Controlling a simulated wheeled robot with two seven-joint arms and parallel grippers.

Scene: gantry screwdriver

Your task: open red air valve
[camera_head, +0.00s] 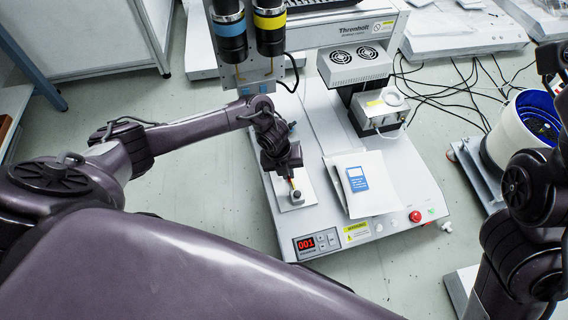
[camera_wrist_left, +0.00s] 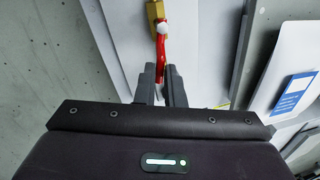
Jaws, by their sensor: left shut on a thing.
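The red air valve shows in the left wrist view as a red lever (camera_wrist_left: 161,47) with a pale round pivot, on a brass-yellow body (camera_wrist_left: 155,11). The lever runs from the body down between my left fingers. My left gripper (camera_wrist_left: 161,82) is shut on the lever's free end. In the head view my left gripper (camera_head: 291,178) points down over the left side of the white machine base (camera_head: 314,149). It hides most of the valve there; only a small red and yellow bit shows. My right arm is at the right edge, and its gripper is not in view.
A white booklet (camera_head: 364,186) with a blue label lies right of the valve. A red button (camera_head: 415,216) and a 001 display (camera_head: 306,244) are on the base's front. The gantry head (camera_head: 249,38) hangs behind my gripper. A blue-lined bowl (camera_head: 532,122) stands right.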

